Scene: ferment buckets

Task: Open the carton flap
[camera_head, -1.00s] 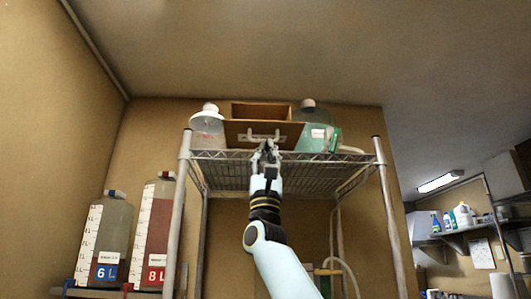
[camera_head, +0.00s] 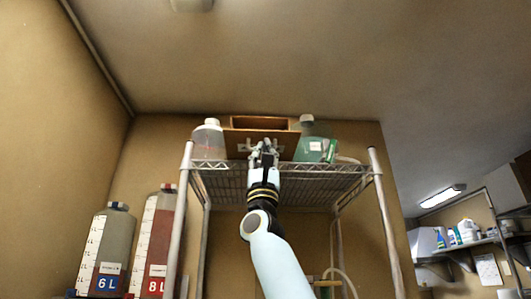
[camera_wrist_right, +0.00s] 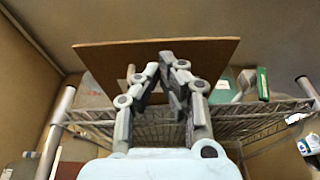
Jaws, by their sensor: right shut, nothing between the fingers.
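The brown carton (camera_head: 265,122) stands on the top wire shelf, its upper rim showing above a flat brown flap (camera_head: 232,141) at its front. In the right wrist view the flap (camera_wrist_right: 105,60) spans the upper middle as a broad panel. My right gripper (camera_head: 265,146) is in front of the flap. In the wrist view the gripper (camera_wrist_right: 169,62) has its fingertips together, empty, overlapping the flap; I cannot tell whether they touch it. The fingers hide the flap's middle. My left gripper is not in view.
A white-capped clear jug (camera_head: 208,142) stands left of the carton. The wire shelf (camera_head: 325,172) runs beneath. Graduated buckets marked 6 L (camera_head: 108,250) and 8 L (camera_head: 158,240) stand lower left.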

